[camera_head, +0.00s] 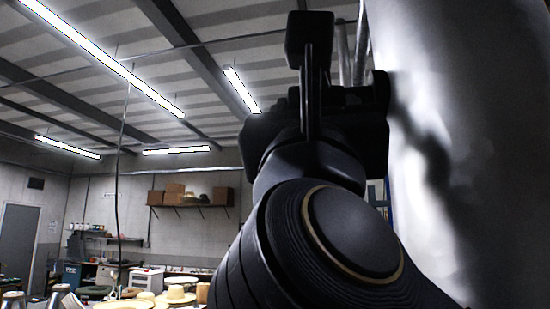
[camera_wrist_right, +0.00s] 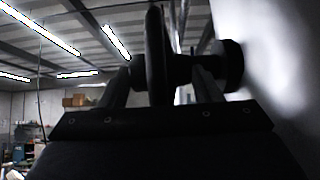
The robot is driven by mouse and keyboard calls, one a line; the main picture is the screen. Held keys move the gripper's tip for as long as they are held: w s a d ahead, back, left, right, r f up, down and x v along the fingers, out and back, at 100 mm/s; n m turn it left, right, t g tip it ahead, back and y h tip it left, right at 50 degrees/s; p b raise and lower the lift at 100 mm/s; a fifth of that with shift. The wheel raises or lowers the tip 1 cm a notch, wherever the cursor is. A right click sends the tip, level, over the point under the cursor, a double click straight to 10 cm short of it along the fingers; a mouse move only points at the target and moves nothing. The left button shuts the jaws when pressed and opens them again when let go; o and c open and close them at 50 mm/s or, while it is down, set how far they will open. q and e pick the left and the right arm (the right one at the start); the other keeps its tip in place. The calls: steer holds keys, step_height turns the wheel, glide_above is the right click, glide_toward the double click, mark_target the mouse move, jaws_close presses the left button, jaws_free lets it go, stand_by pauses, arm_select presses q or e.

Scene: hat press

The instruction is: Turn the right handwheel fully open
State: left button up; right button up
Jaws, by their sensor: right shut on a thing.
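The right handwheel (camera_wrist_right: 155,55) is dark and seen almost edge-on in the right wrist view, as an upright rim. Its dark hub (camera_wrist_right: 232,66) sits to the right, against a bright metal surface. My right gripper (camera_wrist_right: 160,68) has one finger on each side of the rim and is shut on it. In the head view my right gripper (camera_head: 335,98) is raised in front of the metal body, and the arm and gripper hide most of the wheel. How far the wheel is turned cannot be told. My left gripper is in neither view.
A large shiny metal body (camera_head: 475,150) fills the right side, close to my right arm. Pale hats (camera_head: 176,294) lie at the lower left. A wall shelf with boxes (camera_head: 173,193) is far behind. The space left of my arm is open.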

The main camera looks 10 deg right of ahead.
steer(key=shift+s+r+g+p, duration=0.1)
steer(key=shift+r+g+p, duration=0.4)
steer(key=shift+p, duration=0.55)
steer(key=g+p, duration=0.1)
steer(key=p, duration=0.1)
steer(key=g+y+p, duration=0.1)
steer(key=g, duration=0.1)
steer(key=shift+s+a+r+p, duration=0.15)
steer(key=shift+p, duration=0.2)
steer(key=shift+g+y+p, duration=0.3)
steer(key=shift+g+y, duration=0.1)
steer(key=shift+g, duration=1)
steer(key=o, duration=1)
